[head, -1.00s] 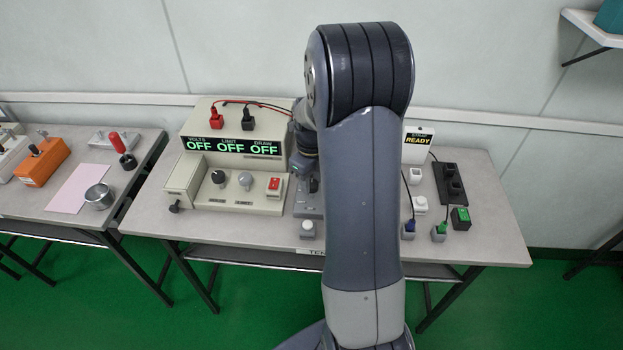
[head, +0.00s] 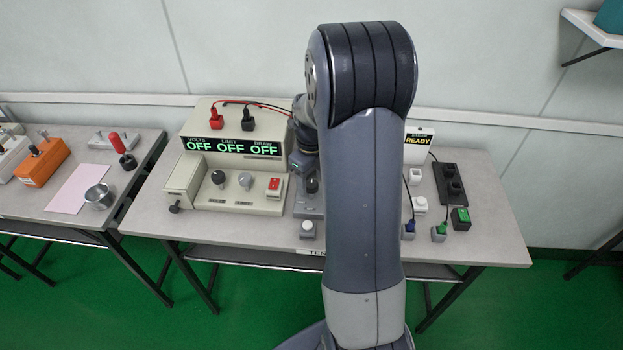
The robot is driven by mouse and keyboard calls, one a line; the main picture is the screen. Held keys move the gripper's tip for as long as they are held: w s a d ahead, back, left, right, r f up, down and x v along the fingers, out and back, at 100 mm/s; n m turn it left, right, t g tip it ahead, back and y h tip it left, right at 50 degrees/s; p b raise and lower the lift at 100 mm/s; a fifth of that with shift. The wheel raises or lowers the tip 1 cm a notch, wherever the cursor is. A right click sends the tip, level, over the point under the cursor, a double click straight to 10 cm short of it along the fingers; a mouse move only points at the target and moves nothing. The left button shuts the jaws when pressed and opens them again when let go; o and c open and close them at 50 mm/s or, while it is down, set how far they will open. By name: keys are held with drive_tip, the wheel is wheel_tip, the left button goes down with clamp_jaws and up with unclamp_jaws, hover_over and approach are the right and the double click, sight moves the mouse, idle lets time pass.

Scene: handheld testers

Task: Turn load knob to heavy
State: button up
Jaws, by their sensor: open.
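A grey box (head: 309,203) stands on the table just right of the beige power supply. A dark knob (head: 312,184) shows on it and appears to be the load knob. Its markings and setting are too small to read. My gripper (head: 304,164) is partly hidden behind my own arm, just above and behind the dark knob. It looks open and empty, though its fingertips are hard to make out. A gap shows between it and the knob, but I cannot tell how far apart they are.
The beige power supply (head: 237,193) reads OFF in three places. A READY sign (head: 419,141), small plugs and a black socket strip (head: 449,185) stand at right. My arm hides the middle of the table.

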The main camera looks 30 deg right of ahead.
sight(312, 184)
wheel_tip(312, 184, up, 10)
idle(0.3)
drive_tip(key=shift+f, duration=0.1)
wheel_tip(312, 184, down, 11)
drive_tip(key=shift+r, duration=0.1)
idle(0.6)
drive_tip(key=shift+r, duration=0.15)
